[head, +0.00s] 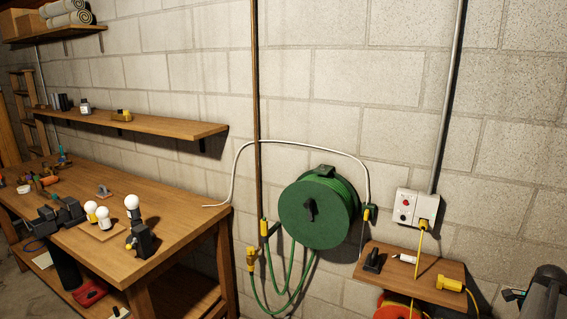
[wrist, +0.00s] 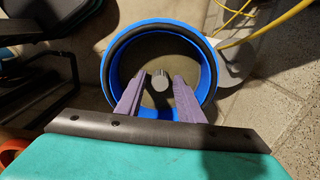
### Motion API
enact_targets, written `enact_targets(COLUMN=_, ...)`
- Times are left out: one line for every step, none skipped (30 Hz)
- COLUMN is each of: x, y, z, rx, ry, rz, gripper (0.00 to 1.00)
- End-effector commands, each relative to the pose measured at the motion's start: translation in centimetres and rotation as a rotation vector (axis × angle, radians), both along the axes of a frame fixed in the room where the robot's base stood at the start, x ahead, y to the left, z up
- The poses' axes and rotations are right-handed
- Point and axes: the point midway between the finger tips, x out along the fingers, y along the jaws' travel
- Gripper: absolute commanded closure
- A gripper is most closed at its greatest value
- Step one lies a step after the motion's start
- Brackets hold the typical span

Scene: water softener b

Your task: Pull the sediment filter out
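In the wrist view, a round blue-rimmed housing (wrist: 214,82) opens toward the camera, with a dark inner ring and a shadowed brownish interior. A small grey cylindrical knob (wrist: 160,84) shows at its middle; I cannot tell whether it is part of the sediment filter. My gripper (wrist: 160,78) has two purple fingers spread apart over the opening, one on each side of the knob. Gaps show between fingers and knob, so nothing appears held. How far the fingertips are from the knob in depth is unclear. Neither housing nor gripper is recognisable in the head view.
In the wrist view, a yellow cable (wrist: 275,28) lies at upper right, and dark equipment (wrist: 45,80) stands at left. In the head view are a wooden workbench (head: 180,205), a green hose reel (head: 318,212) on the block wall, and a small wooden shelf (head: 430,277).

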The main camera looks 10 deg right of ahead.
Motion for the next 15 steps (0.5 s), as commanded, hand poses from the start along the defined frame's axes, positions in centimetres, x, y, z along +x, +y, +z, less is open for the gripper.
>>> enact_targets(x=0.00, y=0.00, z=-0.01, rx=0.000, ry=0.000, rz=0.000, gripper=0.66)
enact_targets(x=0.00, y=0.00, z=0.00, rx=0.000, ry=0.000, rz=0.000, gripper=0.66)
enact_targets(x=0.00, y=0.00, z=0.00, rx=0.000, ry=0.000, rz=0.000, gripper=0.66)
enact_targets(x=0.00, y=0.00, z=0.00, rx=0.000, ry=0.000, rz=0.000, gripper=0.66)
enact_targets(x=0.00, y=0.00, z=0.00, rx=0.000, ry=0.000, rz=0.000, gripper=0.66)
enact_targets(x=0.00, y=0.00, z=0.00, rx=0.000, ry=0.000, rz=0.000, gripper=0.67)
enact_targets(x=0.00, y=0.00, z=0.00, rx=0.000, ry=0.000, rz=0.000, gripper=0.72)
enact_targets(x=0.00, y=0.00, z=0.00, rx=0.000, ry=0.000, rz=0.000, gripper=0.77)
enact_targets(x=0.00, y=0.00, z=0.00, rx=0.000, ry=0.000, rz=0.000, gripper=0.84)
enact_targets(x=0.00, y=0.00, z=0.00, rx=0.000, ry=0.000, rz=0.000, gripper=0.89)
enact_targets(x=-0.01, y=0.01, z=0.00, rx=0.000, ry=0.000, rz=0.000, gripper=0.94)
enact_targets(x=0.00, y=0.00, z=0.01, rx=0.000, ry=0.000, rz=0.000, gripper=1.00)
enact_targets(x=0.00, y=0.00, z=0.01, rx=0.000, ry=0.000, rz=0.000, gripper=1.00)
enact_targets(x=0.01, y=-0.01, z=0.08, rx=0.000, ry=0.000, rz=0.000, gripper=1.00)
enact_targets(x=0.01, y=-0.01, z=0.09, rx=0.000, ry=0.000, rz=0.000, gripper=1.00)
